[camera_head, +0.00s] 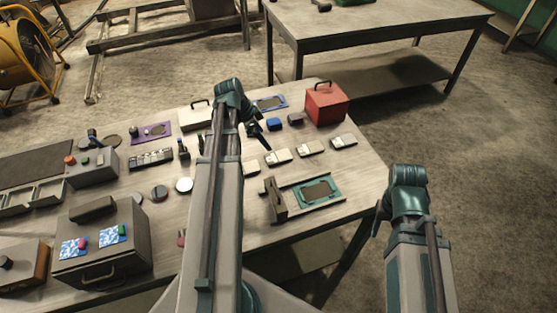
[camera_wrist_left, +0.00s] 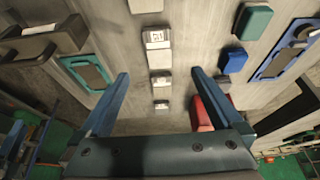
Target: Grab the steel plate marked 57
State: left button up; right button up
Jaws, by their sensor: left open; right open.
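A row of small pale steel plates lies on the workbench: one plate (camera_head: 278,157), another to its right (camera_head: 311,148), a third at the right end (camera_head: 343,141), and one partly behind my left arm (camera_head: 250,167). In the left wrist view a plate with a dark-printed label (camera_wrist_left: 157,38) shows in the row; I cannot read its number surely. My left gripper (camera_head: 257,135) is over the bench near the row; in the wrist view its open, empty fingers (camera_wrist_left: 160,75) straddle the row's line. My right gripper (camera_head: 377,222) is open and empty beyond the bench's right edge.
A teal-framed fixture (camera_head: 333,182) lies in front of the row, and a red box (camera_head: 326,103) stands behind it. A grey box (camera_head: 140,225) stands front left. A second table (camera_head: 375,22) is at the back.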

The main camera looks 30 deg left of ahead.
aim_at(278, 157)
pick_arm(q)
jog(key=b+x, duration=1)
jog(key=x, duration=0.2)
jog(key=shift+s+d+f, duration=0.1)
jog(key=shift+c, duration=0.3)
grip_shut()
